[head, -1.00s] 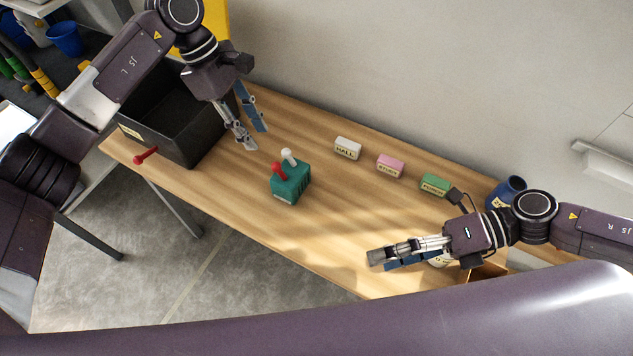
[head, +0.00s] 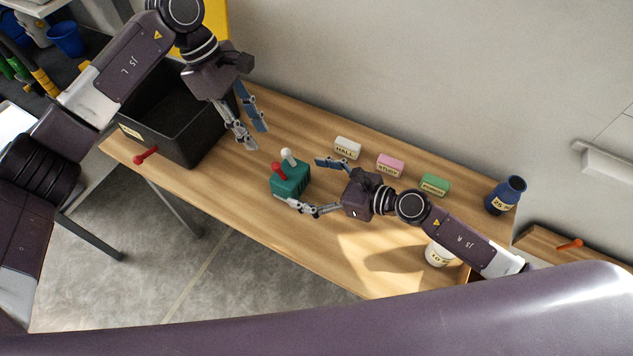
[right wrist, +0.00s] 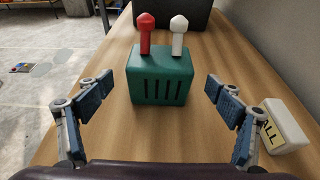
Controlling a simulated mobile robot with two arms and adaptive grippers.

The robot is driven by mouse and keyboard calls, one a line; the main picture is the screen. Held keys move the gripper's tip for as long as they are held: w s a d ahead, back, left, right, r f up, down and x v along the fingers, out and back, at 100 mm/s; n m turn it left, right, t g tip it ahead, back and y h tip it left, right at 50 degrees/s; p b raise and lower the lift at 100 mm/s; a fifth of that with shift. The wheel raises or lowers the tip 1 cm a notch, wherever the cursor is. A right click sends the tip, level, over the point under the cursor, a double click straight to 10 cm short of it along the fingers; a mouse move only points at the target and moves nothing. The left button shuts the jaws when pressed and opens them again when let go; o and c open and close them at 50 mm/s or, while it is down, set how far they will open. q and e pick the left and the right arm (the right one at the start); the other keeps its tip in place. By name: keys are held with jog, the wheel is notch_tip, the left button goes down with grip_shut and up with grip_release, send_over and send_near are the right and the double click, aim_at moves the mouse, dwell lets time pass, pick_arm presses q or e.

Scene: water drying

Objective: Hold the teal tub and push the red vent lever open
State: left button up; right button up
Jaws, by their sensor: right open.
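The teal tub (head: 291,183) stands upright on the wooden table, with vent slots on its side in the right wrist view (right wrist: 160,85). On top are a red lever (head: 278,170) and a white lever (head: 288,156), side by side; both stand up in the right wrist view, the red one (right wrist: 146,32) left of the white one (right wrist: 178,35). My right gripper (head: 308,183) is open and empty, its fingers spread wide with the tub ahead between them, apart from it. My left gripper (head: 256,138) is open and empty above the table, behind and left of the tub.
A black bin (head: 178,125) stands at the table's left end, with a red handle (head: 147,155) near it. White (head: 347,148), pink (head: 390,165) and green (head: 435,184) labelled blocks line the back. A blue cup (head: 505,195) and a white labelled container (head: 437,254) are at right.

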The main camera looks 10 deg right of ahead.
aim_at(291, 178)
jog(key=x, duration=0.5)
jog(key=shift+w+a+f, duration=0.1)
jog(key=shift+w+a, duration=0.15)
jog(key=shift+a, duration=0.05)
jog(key=shift+c, duration=0.4)
jog(key=c, duration=1.3)
pick_arm(q)
jog(key=shift+a, duration=0.1)
jog(key=shift+c, duration=1)
jog(key=a+n, duration=0.1)
jog(key=a, duration=0.1)
jog(key=a+f+n+h, duration=0.1)
jog(key=a+n, duration=0.1)
jog(key=a, duration=0.1)
jog(key=a+n, duration=0.1)
jog(key=a, duration=0.2)
jog(key=shift+f+n, duration=0.15)
jog(key=shift+n, duration=0.15)
grip_shut()
jog(key=shift+w, duration=0.1)
pick_arm(e)
jog(key=shift+d, duration=0.1)
